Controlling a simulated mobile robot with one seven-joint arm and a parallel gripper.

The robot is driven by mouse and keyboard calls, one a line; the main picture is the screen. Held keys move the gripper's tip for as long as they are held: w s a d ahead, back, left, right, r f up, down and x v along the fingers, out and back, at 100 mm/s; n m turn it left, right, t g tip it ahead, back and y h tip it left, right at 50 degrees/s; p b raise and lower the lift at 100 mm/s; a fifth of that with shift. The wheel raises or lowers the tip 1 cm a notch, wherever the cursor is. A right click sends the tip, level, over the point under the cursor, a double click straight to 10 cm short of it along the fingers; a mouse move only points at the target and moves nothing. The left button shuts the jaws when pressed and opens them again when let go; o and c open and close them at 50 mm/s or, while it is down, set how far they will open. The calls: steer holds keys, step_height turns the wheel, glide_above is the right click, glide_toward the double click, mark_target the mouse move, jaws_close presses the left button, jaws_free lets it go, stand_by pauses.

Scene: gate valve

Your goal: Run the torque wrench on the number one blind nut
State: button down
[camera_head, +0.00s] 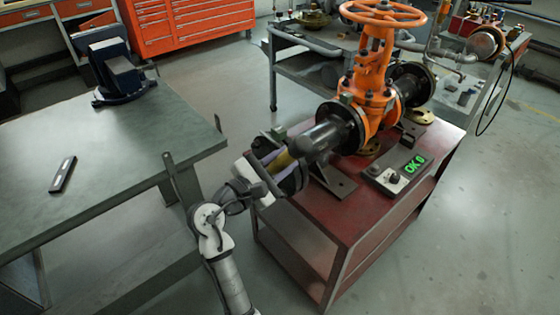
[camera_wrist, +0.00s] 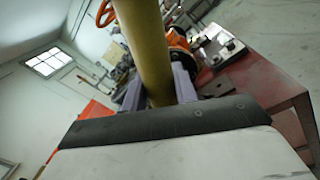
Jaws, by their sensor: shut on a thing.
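My gripper (camera_head: 279,163) is shut on the yellow handle (camera_wrist: 146,45) of a tool I take to be the torque wrench. In the wrist view the handle stands between its two purple fingers (camera_wrist: 158,88). In the head view a dark grey cylinder (camera_head: 318,139) runs on from the handle toward the black flange (camera_head: 345,122) at the near end of the orange gate valve (camera_head: 372,90). I cannot tell whether this cylinder is tool or pipe. The number one nut cannot be made out, nor whether the wrench touches it.
A bench (camera_head: 110,150) at left carries a vise (camera_head: 118,72) and a small dark bar (camera_head: 63,174). Another bench stands behind. Floor at right is clear.

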steer(key=shift+p+x, duration=0.55)
steer(key=shift+x, duration=0.65)
steer(key=shift+d, duration=0.1)
steer(key=shift+w+d+p, duration=0.2)
steer(key=shift+d+p, duration=0.15)
steer(key=shift+p, duration=0.75)
stand_by(1.1)
steer(key=shift+d+r+p, duration=0.15)
steer(key=shift+r+p, duration=0.05)
steer(key=shift+p, duration=0.4)
stand_by(0.6)
steer(key=shift+f+p, duration=0.15)
steer(key=shift+p, duration=0.25)
stand_by(0.5)
steer(key=shift+a, duration=0.2)
